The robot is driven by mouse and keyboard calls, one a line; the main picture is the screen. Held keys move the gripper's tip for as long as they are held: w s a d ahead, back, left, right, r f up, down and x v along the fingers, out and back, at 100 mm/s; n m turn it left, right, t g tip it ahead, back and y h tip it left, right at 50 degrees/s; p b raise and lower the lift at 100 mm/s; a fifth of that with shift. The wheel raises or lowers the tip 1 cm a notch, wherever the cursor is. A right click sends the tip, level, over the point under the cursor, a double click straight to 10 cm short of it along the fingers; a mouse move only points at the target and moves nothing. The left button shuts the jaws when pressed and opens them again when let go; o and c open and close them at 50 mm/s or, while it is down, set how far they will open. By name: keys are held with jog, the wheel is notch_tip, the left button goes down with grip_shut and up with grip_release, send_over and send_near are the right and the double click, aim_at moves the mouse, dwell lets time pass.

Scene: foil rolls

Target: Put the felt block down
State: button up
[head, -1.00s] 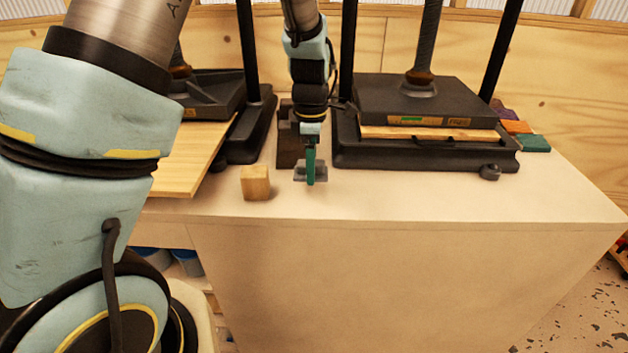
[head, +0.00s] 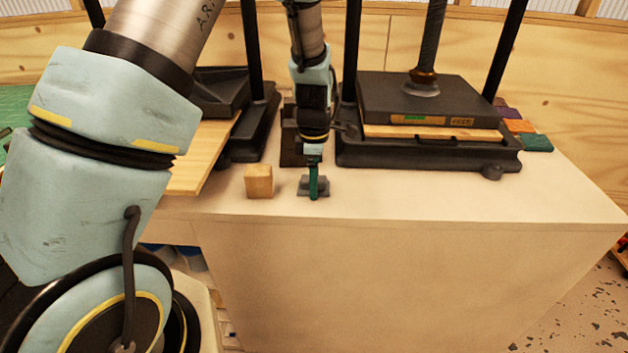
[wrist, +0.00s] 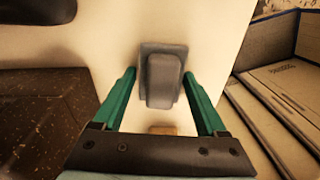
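The grey felt block (head: 305,189) lies on the pale bench top, to the right of a small wooden block. In the wrist view the felt block (wrist: 163,82) shows as a flat plate with a raised narrower part. My gripper (head: 314,192) points down at it, its green fingers in front of its middle in the head view. In the wrist view my gripper (wrist: 160,76) is open, with one finger on each side of the raised part and a visible gap on both sides.
The small wooden block (head: 259,181) stands close to the left of my gripper. A black press (head: 425,150) stands at the right, another press (head: 225,95) with a wooden board (head: 205,155) at the left. The bench's front right is clear.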

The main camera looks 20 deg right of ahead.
jog(key=shift+o, duration=1.3)
jog(key=shift+s+a+f, duration=0.1)
jog(key=shift+s+f, duration=0.1)
jog(key=shift+f, duration=0.05)
jog(key=shift+s+a+f, duration=0.1)
jog(key=shift+s, duration=0.05)
notch_tip(320, 180, up, 13)
jog(key=b, duration=0.3)
jog(key=s+a+m, duration=0.1)
jog(key=a+m, duration=0.6)
jog(key=a, duration=0.8)
jog(key=s+a+f+m+t, duration=0.1)
jog(key=a+m, duration=0.6)
jog(key=a, duration=0.8)
jog(key=shift+s+f+t, duration=0.3)
jog(key=shift+s, duration=0.45)
